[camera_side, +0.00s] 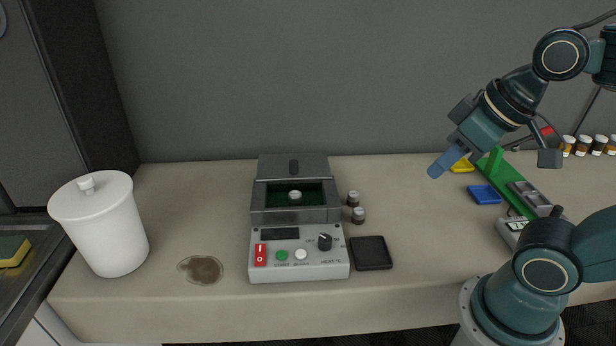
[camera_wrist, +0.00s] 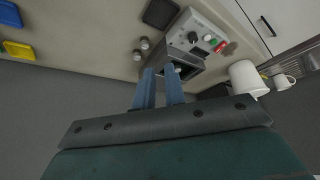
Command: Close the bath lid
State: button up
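The bath (camera_side: 297,215) is a grey metal box at the back of a control unit on the bench. Its lid (camera_side: 293,167) stands raised at the rear edge, with a small dark handle on it. The bath's dark green inside is exposed, and a small pale-topped vial (camera_side: 295,196) sits in it. In the wrist view the bath (camera_wrist: 187,68) is partly hidden behind a blue finger. My gripper (camera_side: 436,171) is in the air, well right of the bath. Its blue fingers (camera_wrist: 161,72) are apart with nothing between them.
Two dark vials (camera_side: 356,207) stand close to the bath's right side. A black tray (camera_side: 371,253) lies beside the control unit (camera_side: 299,263). A white lidded jar (camera_side: 101,224) stands far left, near a brown stain (camera_side: 201,269). Blue (camera_side: 484,194) and yellow trays lie right.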

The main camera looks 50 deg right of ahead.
jog(key=shift+w+r, duration=0.1)
jog(key=shift+w, duration=0.1)
grip_shut()
jog(key=w+d+r+m+g, duration=0.1)
jog(key=w+r, duration=0.1)
jog(key=w, duration=0.6)
jog(key=w+r+m, duration=0.1)
jog(key=w+r, duration=0.1)
jog(key=w, duration=0.7)
jog(key=m+g+h, duration=0.1)
jog(key=m, duration=0.1)
send_over(281, 159)
jog(key=s+a, duration=0.2)
jog(key=s, duration=0.3)
notch_tip(281, 159, down, 7)
jog(key=shift+w+d+f, duration=0.15)
jog(key=shift+w+d, duration=0.05)
jog(key=shift+w, duration=0.05)
jog(key=shift+f, duration=0.15)
jog(key=x, duration=0.9)
jog(key=shift+w+d+f, duration=0.15)
jog(key=shift+d+f, duration=0.05)
jog(key=shift+f, duration=0.15)
jog(key=shift+s+a, duration=0.25)
jog(key=shift+s, duration=0.4)
jog(key=shift+s+a, duration=0.2)
jog(key=shift+s, duration=0.4)
jog(key=shift+s+a, duration=0.25)
jog(key=shift+s, duration=0.4)
